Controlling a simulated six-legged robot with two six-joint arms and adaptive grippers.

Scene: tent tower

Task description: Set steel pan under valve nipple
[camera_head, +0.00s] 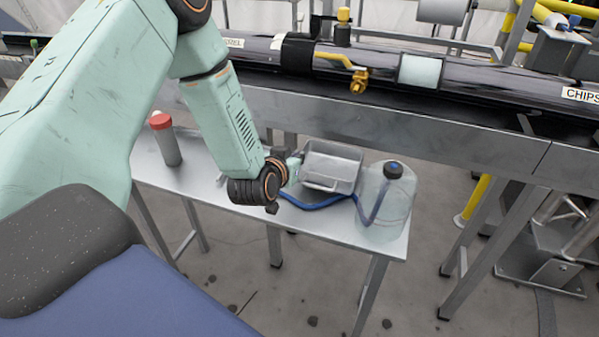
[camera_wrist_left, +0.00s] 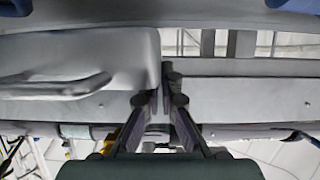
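The steel pan (camera_head: 331,168) is a shallow grey rectangular tray with a handle on its near side. It is at the table, below the pipe. In the left wrist view the pan (camera_wrist_left: 80,65) fills the upper left. My left gripper (camera_wrist_left: 160,95) is closed around the pan's side edge, with its fingertips almost together. In the head view the wrist hides most of the fingers, left of the pan. The yellow valve (camera_head: 357,82) hangs from the black pipe, above and beyond the pan; its nipple is too small to make out. My right gripper is not in view.
A clear jug (camera_head: 387,205) with a dark cap and a blue hose (camera_head: 318,204) stand close right of and in front of the pan. A red-capped grey cylinder (camera_head: 166,138) stands at the table's left. A metal beam (camera_head: 430,135) runs behind the table (camera_head: 335,226).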

